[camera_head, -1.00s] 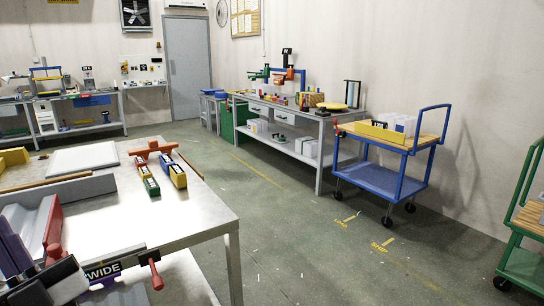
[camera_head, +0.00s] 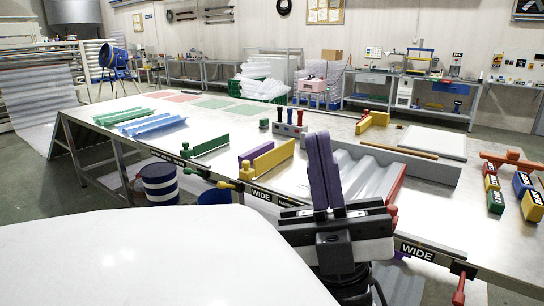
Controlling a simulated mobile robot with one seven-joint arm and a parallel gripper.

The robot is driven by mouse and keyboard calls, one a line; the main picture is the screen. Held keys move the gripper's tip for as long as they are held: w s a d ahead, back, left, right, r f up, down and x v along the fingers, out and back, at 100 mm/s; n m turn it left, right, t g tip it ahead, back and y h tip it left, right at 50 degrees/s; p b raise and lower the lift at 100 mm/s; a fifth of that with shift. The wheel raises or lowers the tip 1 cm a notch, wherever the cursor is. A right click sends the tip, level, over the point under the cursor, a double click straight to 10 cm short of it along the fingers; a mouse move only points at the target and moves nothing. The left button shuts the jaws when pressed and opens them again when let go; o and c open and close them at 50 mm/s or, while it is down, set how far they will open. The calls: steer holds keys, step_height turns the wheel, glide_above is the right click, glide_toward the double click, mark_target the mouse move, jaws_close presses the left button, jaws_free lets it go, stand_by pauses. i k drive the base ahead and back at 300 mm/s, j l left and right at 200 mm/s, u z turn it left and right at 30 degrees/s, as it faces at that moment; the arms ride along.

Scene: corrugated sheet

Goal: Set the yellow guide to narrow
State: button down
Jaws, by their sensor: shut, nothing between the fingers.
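A yellow guide (camera_head: 273,159) stands upright on the bench beside a shorter purple plate. A black WIDE label (camera_head: 262,195) is on the edge just right of the knob, with a second label partly hidden behind my gripper. My gripper (camera_head: 321,146) points up with its purple fingers together and empty. In the picture it is right of the guide, in front of a corrugated sheet (camera_head: 372,171); I see no contact with the guide.
A green guide (camera_head: 205,145) stands farther left. A red handle (camera_head: 460,288) sticks out at the front right. Small coloured blocks (camera_head: 532,205) lie on the right of the bench. A white surface (camera_head: 150,265) fills the lower left. Blue and green sheets lie at the bench's left end.

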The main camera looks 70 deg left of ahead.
mark_target(263, 164)
steer(key=u, duration=2.05)
steer(key=i+l+u, duration=0.1)
steer(key=i, duration=0.35)
steer(key=i+l+u, duration=0.1)
steer(key=i, duration=0.3)
steer(key=l, duration=0.1)
